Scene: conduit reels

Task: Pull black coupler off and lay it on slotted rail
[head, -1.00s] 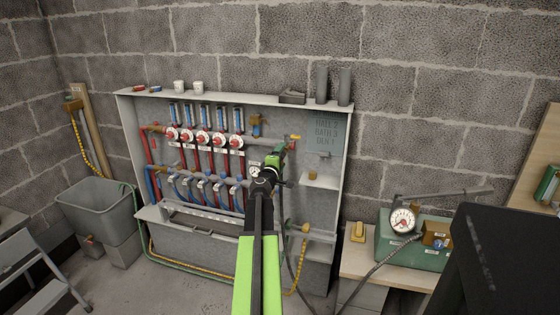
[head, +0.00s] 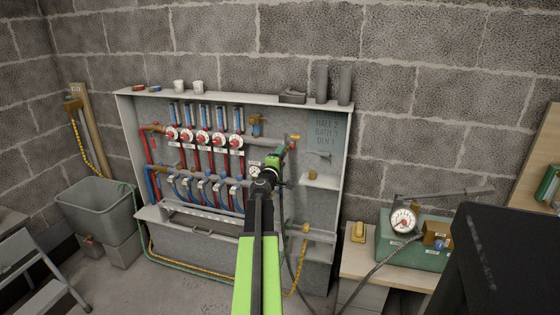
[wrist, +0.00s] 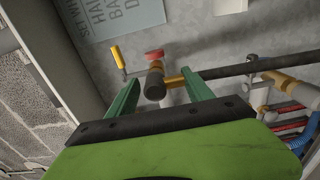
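In the wrist view a short black coupler (wrist: 155,84) sits on a brass fitting with a red part (wrist: 154,54) behind it. My gripper (wrist: 160,77) is open, with one green finger on each side of the coupler. I see gaps between the fingers and the coupler; how far it reaches in depth between them is unclear. In the head view my gripper (head: 287,151) is at the right part of the manifold cabinet, and it largely hides the coupler.
A yellow-handled valve (wrist: 117,58) and a horizontal dark pipe (wrist: 230,70) lie close to the fingers. Red-capped valves (head: 204,139) and blue hoses stand left of my gripper. A workbench (head: 365,268) with a pressure gauge (head: 403,219) stands at the right.

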